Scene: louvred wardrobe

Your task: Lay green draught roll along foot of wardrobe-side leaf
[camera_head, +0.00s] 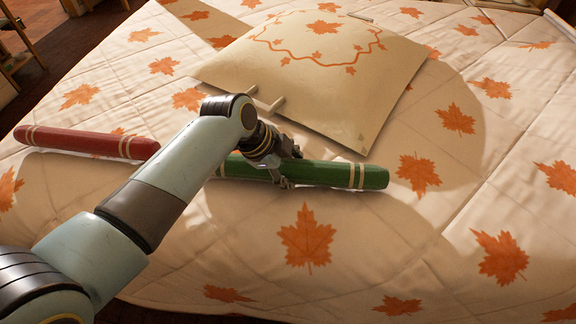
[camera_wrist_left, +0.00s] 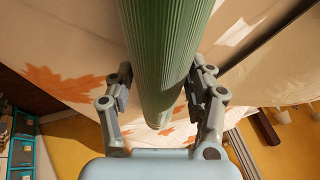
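The green draught roll (camera_head: 340,175), with pale bands near its end, is at the bed's quilt, just in front of the cushion. Its ribbed green side (camera_wrist_left: 165,45) fills the top middle of the left wrist view. My left gripper (camera_head: 284,168) straddles the roll near its middle. In the wrist view its two fingers (camera_wrist_left: 160,88) press against both sides of the roll. I cannot tell whether the roll is clear of the quilt. My arm hides part of its left end. The wardrobe and its leaf are not recognisable in view. My right gripper is not in view.
A red roll (camera_head: 85,142) with pale bands lies on the quilt to the left. A cream cushion (camera_head: 330,70) with a leaf pattern lies behind the green roll, with two pale pegs at its near edge. The leaf-printed quilt (camera_head: 420,230) is clear at the front right.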

